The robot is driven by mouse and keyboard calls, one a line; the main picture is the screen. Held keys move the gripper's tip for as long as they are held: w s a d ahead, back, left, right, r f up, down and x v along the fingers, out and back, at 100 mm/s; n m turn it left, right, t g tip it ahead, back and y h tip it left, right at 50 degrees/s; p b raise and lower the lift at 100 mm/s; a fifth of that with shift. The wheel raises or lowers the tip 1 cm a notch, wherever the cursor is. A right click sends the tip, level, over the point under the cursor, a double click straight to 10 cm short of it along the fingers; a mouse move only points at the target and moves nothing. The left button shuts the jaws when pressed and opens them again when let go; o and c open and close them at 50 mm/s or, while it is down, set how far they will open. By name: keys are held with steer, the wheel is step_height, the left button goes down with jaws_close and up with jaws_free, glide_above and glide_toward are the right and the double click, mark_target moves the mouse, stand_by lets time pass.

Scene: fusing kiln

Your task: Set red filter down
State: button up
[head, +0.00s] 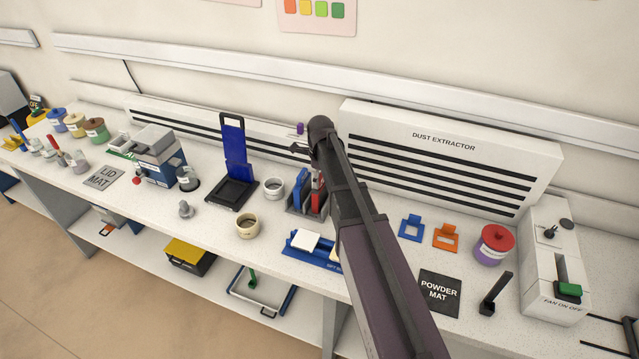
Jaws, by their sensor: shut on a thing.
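In the head view the red filter (317,185) is upright at the right side of a grey rack (293,209), beside a blue filter (300,180). My arm covers part of its right side, so I cannot tell whether it is fully seated in the rack or just above it. My gripper (299,148) is at the end of my arm above the rack, mostly hidden behind my own links. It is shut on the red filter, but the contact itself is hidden.
A blue stand (234,150), a white cup (273,187) and a cream cup (247,226) are left of the rack. A blue fixture with a white tile (305,241) is in front. The dust extractor (440,150) stands behind. The powder mat (440,291) is clear.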

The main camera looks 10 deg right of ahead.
steer(key=shift+f, duration=0.15)
steer(key=shift+f, duration=0.15)
steer(key=o, duration=1.1)
step_height(320, 180, up, 12)
steer(key=p, duration=1.2)
steer(key=shift+r, duration=0.2)
stand_by(0.3)
